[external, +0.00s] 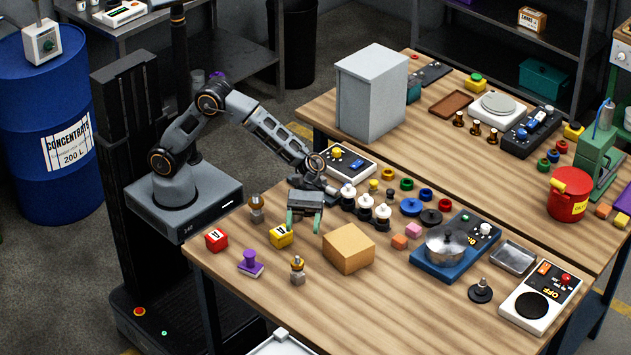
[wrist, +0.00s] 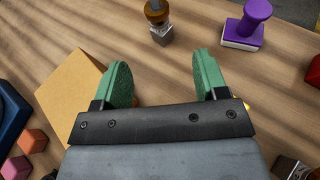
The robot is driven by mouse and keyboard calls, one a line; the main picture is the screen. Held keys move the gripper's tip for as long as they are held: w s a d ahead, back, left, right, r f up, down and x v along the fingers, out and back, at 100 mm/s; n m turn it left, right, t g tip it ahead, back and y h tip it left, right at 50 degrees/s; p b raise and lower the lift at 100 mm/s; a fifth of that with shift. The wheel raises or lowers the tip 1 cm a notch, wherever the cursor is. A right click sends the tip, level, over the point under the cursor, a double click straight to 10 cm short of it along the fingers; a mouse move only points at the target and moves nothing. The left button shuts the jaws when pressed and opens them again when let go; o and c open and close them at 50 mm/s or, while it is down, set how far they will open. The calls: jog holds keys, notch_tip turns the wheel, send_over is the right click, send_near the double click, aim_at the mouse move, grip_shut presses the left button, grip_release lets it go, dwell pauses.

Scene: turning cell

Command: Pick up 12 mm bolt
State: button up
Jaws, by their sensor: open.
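My gripper (external: 304,222) is open and empty above the left part of the near bench. Its two green fingers show in the wrist view (wrist: 163,80) with bare wood between them. No label marks the 12 mm bolt. Two small grey metal pieces with a rounded top could be it; I cannot tell which. One piece (external: 297,268), with a brass-brown top, stands upright ahead of the fingers, apart from them, and shows at the top of the wrist view (wrist: 159,30). The other piece (external: 256,208), with a brown top, stands left of the gripper.
A cardboard box (external: 349,249) stands close beside the gripper on the right.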

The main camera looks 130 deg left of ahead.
aim_at(297, 263)
jog(key=p+x, duration=0.1)
jog(key=x, duration=1.1)
jog(key=shift+w+d+f, duration=0.15)
jog(key=shift+w+d, duration=0.05)
jog(key=shift+w, duration=0.1)
jog(key=c, duration=1.2)
grip_shut()
jog(key=shift+r, duration=0.2)
